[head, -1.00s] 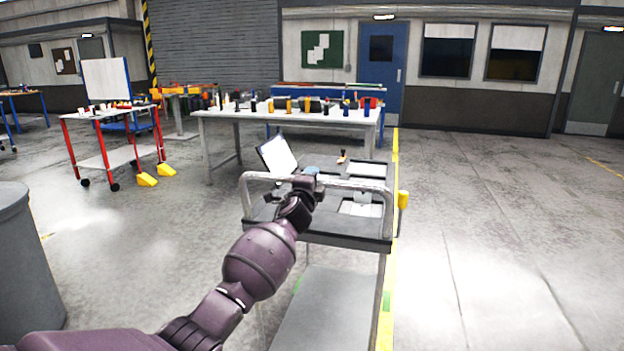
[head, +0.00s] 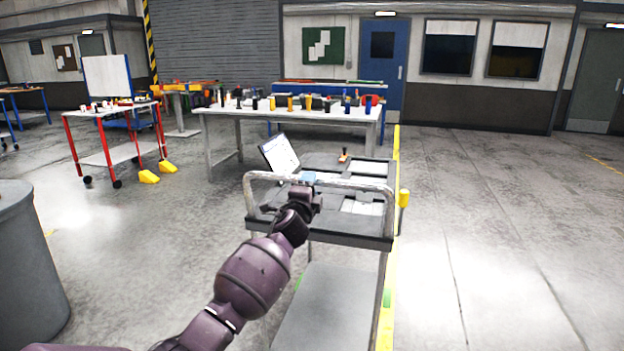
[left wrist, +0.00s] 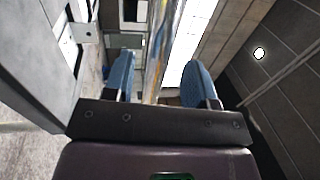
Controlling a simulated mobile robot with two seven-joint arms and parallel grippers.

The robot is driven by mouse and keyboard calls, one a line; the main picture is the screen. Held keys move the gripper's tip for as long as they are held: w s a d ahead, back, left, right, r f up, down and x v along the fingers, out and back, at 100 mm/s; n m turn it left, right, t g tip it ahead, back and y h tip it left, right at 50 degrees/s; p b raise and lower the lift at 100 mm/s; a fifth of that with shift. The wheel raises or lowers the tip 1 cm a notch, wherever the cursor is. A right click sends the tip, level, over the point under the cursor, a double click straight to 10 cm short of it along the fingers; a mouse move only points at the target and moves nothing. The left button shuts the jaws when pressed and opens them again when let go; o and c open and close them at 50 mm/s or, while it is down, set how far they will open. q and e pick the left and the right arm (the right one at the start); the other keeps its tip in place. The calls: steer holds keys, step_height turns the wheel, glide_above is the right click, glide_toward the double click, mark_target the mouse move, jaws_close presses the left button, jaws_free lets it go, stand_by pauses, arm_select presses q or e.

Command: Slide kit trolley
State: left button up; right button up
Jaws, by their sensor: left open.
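The kit trolley (head: 330,232) stands in front of me in the head view. It has a dark top, a light lower shelf (head: 322,300) and a pale tubular handle (head: 368,185) along its near side. A tilted white-faced panel (head: 280,153) and a small upright item (head: 343,155) are on its top. My left gripper (head: 308,178) is at the handle's left half, with blue fingertips. In the left wrist view its blue fingers (left wrist: 161,80) are apart. I cannot tell whether the handle lies between them. My right gripper is out of view.
A long workbench (head: 290,116) with several small items stands behind the trolley. A red-legged cart (head: 70,140) with yellow wheel chocks (head: 150,177) is at left. A grey bin (head: 25,255) is near left. Open floor lies right of the yellow floor line (head: 387,310).

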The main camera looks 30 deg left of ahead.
arm_select(q)
steer(key=v, duration=0.6)
steer(key=shift+p, duration=0.4)
steer(key=shift+w, duration=0.1)
